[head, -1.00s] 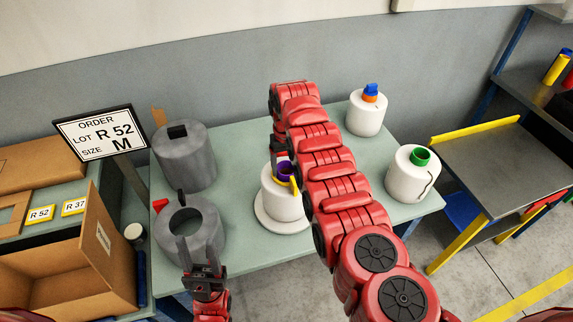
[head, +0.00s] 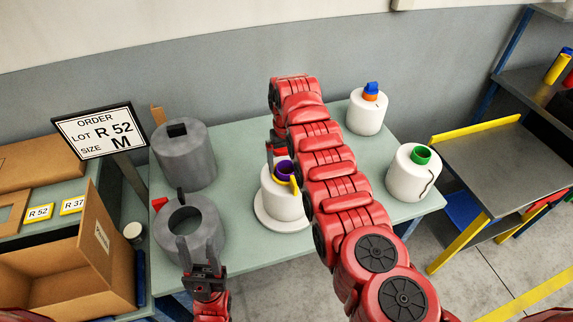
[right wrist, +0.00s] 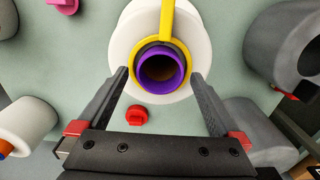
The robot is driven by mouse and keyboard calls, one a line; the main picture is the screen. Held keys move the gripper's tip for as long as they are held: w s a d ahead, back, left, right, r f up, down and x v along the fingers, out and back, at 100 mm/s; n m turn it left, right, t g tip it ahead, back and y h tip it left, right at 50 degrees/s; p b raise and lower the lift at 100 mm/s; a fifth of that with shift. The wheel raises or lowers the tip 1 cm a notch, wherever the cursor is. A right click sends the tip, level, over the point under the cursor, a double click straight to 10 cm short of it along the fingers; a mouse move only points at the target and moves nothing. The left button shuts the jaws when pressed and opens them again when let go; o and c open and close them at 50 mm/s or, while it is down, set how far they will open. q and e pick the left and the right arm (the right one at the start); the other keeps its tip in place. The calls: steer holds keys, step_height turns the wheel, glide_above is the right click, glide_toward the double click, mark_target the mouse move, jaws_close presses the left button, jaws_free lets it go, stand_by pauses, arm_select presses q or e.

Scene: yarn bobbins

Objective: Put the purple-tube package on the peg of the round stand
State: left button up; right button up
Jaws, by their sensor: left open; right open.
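The purple-tube package (head: 283,205) is a white yarn bobbin with a purple tube (head: 285,170). It sits on the round white stand (head: 262,219) on the green table. A yellow piece lies by the tube's rim; it also shows in the right wrist view (right wrist: 167,22). My right gripper (right wrist: 163,75) is open, its fingers on either side of the purple tube in the picture; I cannot tell whether they touch it. In the head view my right arm partly hides this gripper. My left gripper (head: 189,250) is open and empty at the front of a grey cylinder. The peg is hidden.
Grey hollow cylinders (head: 186,163) stand at the left of the table. White bobbins with a blue-orange top (head: 366,117) and a green tube (head: 408,184) stand at the right. An open cardboard box (head: 75,285) is at the lower left. The table's front middle is clear.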

step_height(320, 180, up, 16)
steer(key=p, duration=0.4)
steer(key=shift+r, duration=0.15)
